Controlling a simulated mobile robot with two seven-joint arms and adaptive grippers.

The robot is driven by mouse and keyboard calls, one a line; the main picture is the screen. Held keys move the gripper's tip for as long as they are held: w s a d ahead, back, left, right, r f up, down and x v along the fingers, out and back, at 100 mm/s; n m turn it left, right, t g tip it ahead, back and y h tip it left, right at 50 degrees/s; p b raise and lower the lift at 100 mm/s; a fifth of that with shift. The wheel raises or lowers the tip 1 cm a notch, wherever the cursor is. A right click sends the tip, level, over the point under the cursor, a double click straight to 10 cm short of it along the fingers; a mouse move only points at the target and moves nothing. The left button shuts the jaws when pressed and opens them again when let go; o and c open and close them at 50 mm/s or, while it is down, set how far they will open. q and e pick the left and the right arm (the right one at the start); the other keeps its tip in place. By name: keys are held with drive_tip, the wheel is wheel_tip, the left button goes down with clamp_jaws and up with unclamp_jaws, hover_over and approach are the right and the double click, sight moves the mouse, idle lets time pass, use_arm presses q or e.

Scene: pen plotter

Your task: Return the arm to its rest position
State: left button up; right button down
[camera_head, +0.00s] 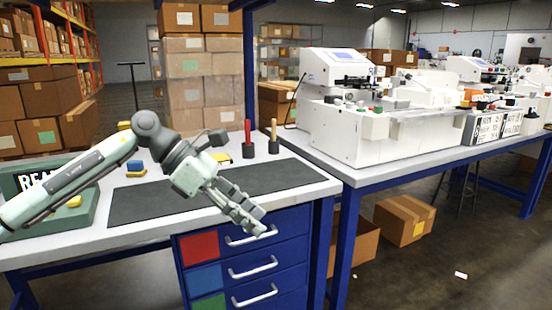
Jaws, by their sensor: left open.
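My left arm comes in from the left over the workbench (297,177). My left gripper (258,222) is above the bench's front edge, over the dark mat (150,205) and the drawer side, pointing down and to the right. Nothing shows between its fingers, and it is open. My right gripper does not show. The white plotter machine (340,125) stands on a second table to the right, apart from the gripper.
Two holders with a red-handled tool (247,135) and a wooden-handled tool (274,133) stand at the bench's back. A green box with a sign (85,212) is at the left. Blue drawers (245,262) are below. Cardboard boxes (404,220) lie on the floor.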

use_arm(q)
drive_tip(key=w+d+r+n+t+h, duration=0.1)
drive_tip(key=d+r+n+t+h, duration=0.4)
drive_tip(key=d+n+h, duration=0.45)
drive_tip(key=w+a+f+n+t+y, duration=0.4)
drive_tip(key=a+n+t, duration=0.25)
drive_tip(key=n, duration=0.45)
drive_tip(key=w+a+f+n+t+y, duration=0.3)
drive_tip(key=a+f+n+t+y, duration=0.15)
drive_tip(key=n+t, duration=0.4)
drive_tip(key=s+a+f+n+g+y, duration=0.3)
drive_tip(key=a+f+n+y, duration=0.3)
drive_tip(key=f, duration=0.4)
drive_tip(key=s+a+f+n+g+y, duration=0.2)
drive_tip(key=a+f+n+y, duration=0.2)
drive_tip(key=a+f+n, duration=0.5)
drive_tip(key=s+a+f+n+g, duration=0.2)
drive_tip(key=s+f+g, duration=0.1)
drive_tip(key=s+f, duration=0.4)
drive_tip(key=s+a+f+n+g+y, duration=0.1)
drive_tip(key=s+f+n+g, duration=0.1)
drive_tip(key=s+f+g, duration=0.2)
drive_tip(key=s+a+f+n+g, duration=0.2)
drive_tip(key=s+f+n+g, duration=0.1)
drive_tip(key=s+f, duration=0.8)
drive_tip(key=s, duration=0.5)
drive_tip(key=shift+s+a+g+y, duration=0.25)
drive_tip(key=shift+a+g+y, duration=0.05)
drive_tip(key=shift+g+y, duration=0.1)
